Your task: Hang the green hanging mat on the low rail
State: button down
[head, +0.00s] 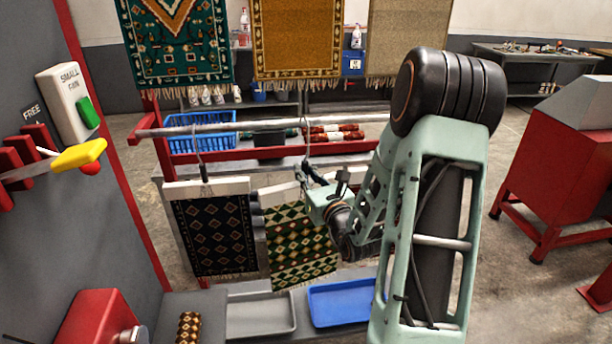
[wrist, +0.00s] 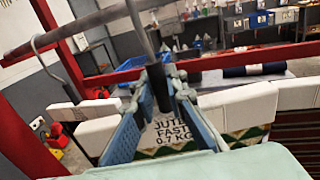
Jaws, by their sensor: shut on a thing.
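The green hanging mat (head: 300,245), with a green, cream and dark diamond pattern, hangs below a white header bar. In the wrist view the bar (wrist: 240,108) carries a label reading "JUTE FAST 0.7 KG". My gripper (head: 325,178) is shut on the mat's dark hook stem (wrist: 158,85), just above the bar. The stem rises to the low rail (head: 165,131), a grey pipe that also crosses the wrist view (wrist: 60,35). The hook's top is cut off in the wrist view and small in the head view; I cannot tell whether it bears on the rail.
A dark navy mat (head: 215,235) hangs by its hook on the rail, close to the left. Larger rugs (head: 297,40) hang behind. A blue crate (head: 200,133) stands behind the rail. Grey (head: 262,315) and blue (head: 340,303) trays lie below. A grey panel (head: 70,220) stands left.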

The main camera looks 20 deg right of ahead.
jog(key=shift+w+d, duration=0.2)
jog(key=shift+w, duration=0.5)
jog(key=shift+w+d, duration=0.2)
jog(key=shift+w, duration=0.45)
jog(key=shift+w+d, duration=0.2)
jog(key=shift+w, duration=0.5)
jog(key=w+d+b, duration=0.1)
jog(key=w, duration=0.4)
jog(key=shift+w+d, duration=0.35)
jog(key=shift+w, duration=0.05)
jog(key=shift+f, duration=0.1)
jog(key=shift+f+b, duration=1.95)
jog(key=shift+b, duration=0.05)
